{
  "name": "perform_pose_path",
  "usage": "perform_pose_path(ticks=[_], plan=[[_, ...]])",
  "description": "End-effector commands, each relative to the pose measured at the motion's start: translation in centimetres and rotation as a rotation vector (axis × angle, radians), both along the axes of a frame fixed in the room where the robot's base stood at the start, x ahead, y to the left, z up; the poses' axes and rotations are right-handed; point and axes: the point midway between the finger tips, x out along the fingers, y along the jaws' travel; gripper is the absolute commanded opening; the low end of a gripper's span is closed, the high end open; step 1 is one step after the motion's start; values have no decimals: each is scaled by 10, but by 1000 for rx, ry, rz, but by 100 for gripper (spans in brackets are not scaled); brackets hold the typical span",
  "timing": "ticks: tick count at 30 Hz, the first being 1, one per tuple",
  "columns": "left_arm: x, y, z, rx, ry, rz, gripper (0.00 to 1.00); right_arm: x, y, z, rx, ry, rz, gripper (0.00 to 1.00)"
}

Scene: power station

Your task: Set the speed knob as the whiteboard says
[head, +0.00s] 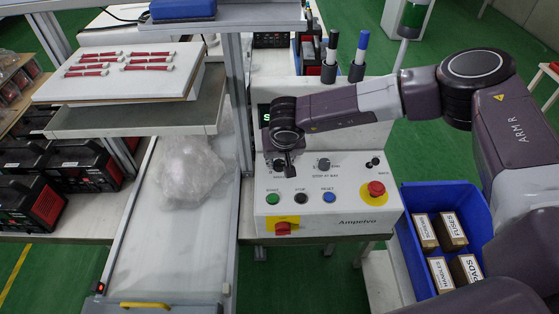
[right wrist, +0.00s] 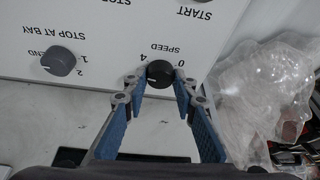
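The white control panel (head: 350,205) stands at the middle of the head view. My right gripper (head: 288,168) reaches down to its upper left part and hides much of the speed knob there. No whiteboard writing is readable; a dark display is mostly hidden behind my arm. My left gripper is not in view.
The stop-at-bay knob (head: 322,164) is right of the speed knob; it also shows in the right wrist view (right wrist: 58,61). A red emergency button (head: 376,188) and several coloured buttons are nearby. A blue bin (head: 412,250) holds labelled boxes. A clear plastic bag (head: 190,170) lies left.

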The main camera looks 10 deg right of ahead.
Motion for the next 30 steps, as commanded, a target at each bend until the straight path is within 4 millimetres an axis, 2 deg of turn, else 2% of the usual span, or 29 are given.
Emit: perform_pose_path(ticks=[1,6,11,21,30], plan=[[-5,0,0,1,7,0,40,0,0,0,0,0,0,18],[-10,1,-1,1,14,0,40,0,0,0,0,0,0,1],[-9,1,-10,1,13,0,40,0,1,-3,0,0,-34,1],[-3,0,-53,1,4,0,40,2,3,-4,1,-3,-314,1],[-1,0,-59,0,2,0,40,1,3,1,1,-1,-401,1]])
